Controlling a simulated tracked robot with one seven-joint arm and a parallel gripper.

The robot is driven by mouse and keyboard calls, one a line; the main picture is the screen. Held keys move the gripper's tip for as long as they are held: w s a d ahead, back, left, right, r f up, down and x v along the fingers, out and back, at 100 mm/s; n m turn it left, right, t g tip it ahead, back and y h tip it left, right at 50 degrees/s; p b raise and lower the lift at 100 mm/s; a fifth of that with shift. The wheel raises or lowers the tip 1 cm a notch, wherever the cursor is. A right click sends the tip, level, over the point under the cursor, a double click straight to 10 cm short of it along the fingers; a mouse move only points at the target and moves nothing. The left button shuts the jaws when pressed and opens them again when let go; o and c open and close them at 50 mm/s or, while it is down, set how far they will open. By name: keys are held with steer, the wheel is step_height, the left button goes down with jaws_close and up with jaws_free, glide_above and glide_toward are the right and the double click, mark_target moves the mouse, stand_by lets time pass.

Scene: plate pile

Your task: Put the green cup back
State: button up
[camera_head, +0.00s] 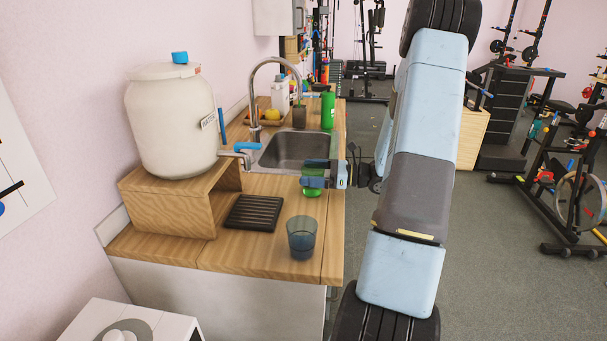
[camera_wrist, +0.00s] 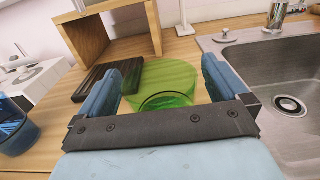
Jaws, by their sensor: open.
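The green cup (camera_head: 312,192) stands on the wooden counter just in front of the sink, partly hidden behind my gripper in the head view. In the wrist view the green cup (camera_wrist: 166,83) is clear green and lies between the two blue fingers. My gripper (camera_head: 314,182) is open, with one finger on each side of the cup; it also shows in the wrist view (camera_wrist: 165,85). Whether the fingers touch the cup I cannot tell.
A black slatted rack (camera_head: 253,213) and a blue cup (camera_head: 301,238) stand on the counter nearby. A white dispenser (camera_head: 172,118) sits on a wooden stand (camera_head: 165,206) at the left. The sink (camera_head: 297,150) and a green bottle (camera_head: 328,110) are farther back.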

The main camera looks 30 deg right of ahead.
steer(key=v, duration=1)
steer(key=shift+s+d, duration=0.2)
steer(key=shift+d, duration=0.05)
stand_by(1.6)
steer(key=shift+c, duration=0.3)
